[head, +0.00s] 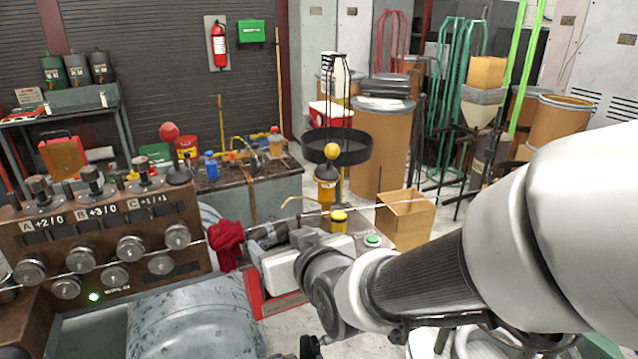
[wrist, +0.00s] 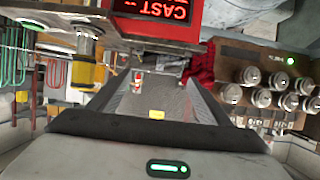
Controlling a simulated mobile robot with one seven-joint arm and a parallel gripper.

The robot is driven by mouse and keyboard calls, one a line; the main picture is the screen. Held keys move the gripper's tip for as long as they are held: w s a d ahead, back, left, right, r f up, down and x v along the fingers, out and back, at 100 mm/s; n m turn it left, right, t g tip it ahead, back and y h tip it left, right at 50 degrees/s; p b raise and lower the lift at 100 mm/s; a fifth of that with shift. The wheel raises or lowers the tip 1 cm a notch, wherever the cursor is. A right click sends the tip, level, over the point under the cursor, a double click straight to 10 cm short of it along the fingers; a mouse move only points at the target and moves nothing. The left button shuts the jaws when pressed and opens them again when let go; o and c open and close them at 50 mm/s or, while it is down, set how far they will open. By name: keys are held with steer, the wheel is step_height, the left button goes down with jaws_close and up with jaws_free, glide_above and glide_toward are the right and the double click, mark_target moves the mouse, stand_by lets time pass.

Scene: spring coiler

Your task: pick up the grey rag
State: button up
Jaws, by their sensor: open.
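A dark grey bunched shape (head: 268,236), which looks like the grey rag, shows just right of the red rag in the head view. It is partly mixed up with my gripper's outline, so its edges are hard to tell. In the wrist view a grey shape (wrist: 172,63) sits beside the red rag, beyond my fingertips. My gripper (wrist: 158,88) is open, its two fingers reaching forward with a speckled grey surface seen between them. I cannot tell whether the fingers touch the rag. My gripper's white body hides part of the place in the head view.
The red rag (head: 226,242) hangs close by, next to the knobbed control panel (head: 100,235). A thin wire crosses the head view there. A red display box (wrist: 160,12) is close to my gripper. A yellow-capped post (head: 339,220) and open cardboard box (head: 405,222) stand to the right.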

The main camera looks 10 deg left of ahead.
mark_target(270, 233)
steer(key=x, duration=0.4)
steer(key=shift+w+a+f+b, duration=0.1)
steer(key=shift+a+f+b, duration=0.05)
steer(key=shift+b, duration=0.25)
steer(key=shift+x, duration=3.05)
steer(key=shift+a, duration=0.1)
steer(key=c, duration=0.8)
